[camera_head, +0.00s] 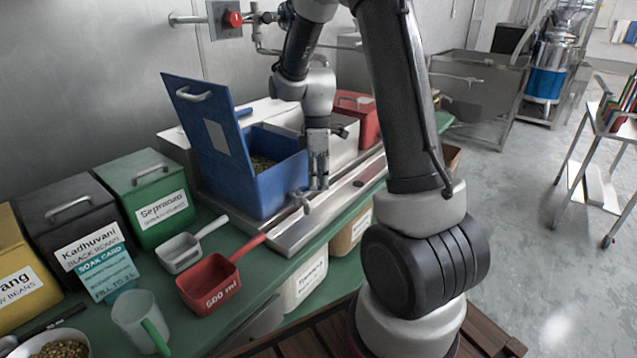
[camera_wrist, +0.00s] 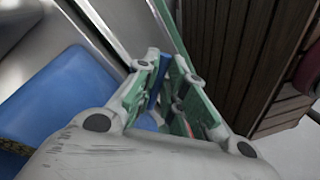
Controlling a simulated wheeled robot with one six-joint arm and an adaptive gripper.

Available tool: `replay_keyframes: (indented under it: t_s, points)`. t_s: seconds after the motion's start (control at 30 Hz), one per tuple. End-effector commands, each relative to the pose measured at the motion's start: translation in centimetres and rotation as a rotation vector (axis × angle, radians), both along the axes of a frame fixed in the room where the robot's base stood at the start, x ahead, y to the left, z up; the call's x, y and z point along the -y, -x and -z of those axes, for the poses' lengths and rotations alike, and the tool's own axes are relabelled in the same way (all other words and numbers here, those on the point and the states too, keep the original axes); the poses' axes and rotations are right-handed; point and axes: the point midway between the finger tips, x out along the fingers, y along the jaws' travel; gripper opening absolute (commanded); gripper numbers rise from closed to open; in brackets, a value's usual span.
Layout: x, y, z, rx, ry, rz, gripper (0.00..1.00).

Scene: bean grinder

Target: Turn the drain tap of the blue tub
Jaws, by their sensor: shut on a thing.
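The blue tub (camera_head: 281,190) stands on the metal drain tray with its blue lid (camera_head: 207,120) raised. Dark beans lie inside. The grey drain tap (camera_head: 303,203) sticks out at its lower front corner. My gripper (camera_head: 319,184) points down beside that corner and is shut on the tap's handle. In the wrist view a narrow blue piece (camera_wrist: 155,82), seemingly the tap's lever, sits at the green-padded fingers of my gripper (camera_wrist: 172,85). The fingers hide much of the grip. The tub's blue side (camera_wrist: 70,95) shows at left.
A red scoop (camera_head: 210,285) and a grey scoop (camera_head: 180,252) lie on the green counter at front. Green (camera_head: 150,195) and black (camera_head: 70,225) bins stand at left. A red bin (camera_head: 362,115) stands behind. Labelled containers sit under the counter's edge.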

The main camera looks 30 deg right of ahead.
Motion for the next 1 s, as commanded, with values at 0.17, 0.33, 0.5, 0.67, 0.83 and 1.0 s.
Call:
replay_keyframes:
  t_s: [0.17,0.33,0.5,0.67,0.83,1.0]
  points:
    - [0.2,-0.7,0.0,0.0,0.0,-0.127,0.0]
    - [0.3,-1.1,0.0,0.0,0.0,-0.214,0.0]
    - [0.3,-1.4,0.0,0.0,0.001,-0.267,0.0]
    - [0.3,-1.5,0.0,0.0,0.0,-0.291,0.0]
    - [0.3,-1.5,0.0,0.0,0.0,-0.296,0.0]
    - [0.3,-1.5,0.0,0.0,0.0,-0.295,0.0]
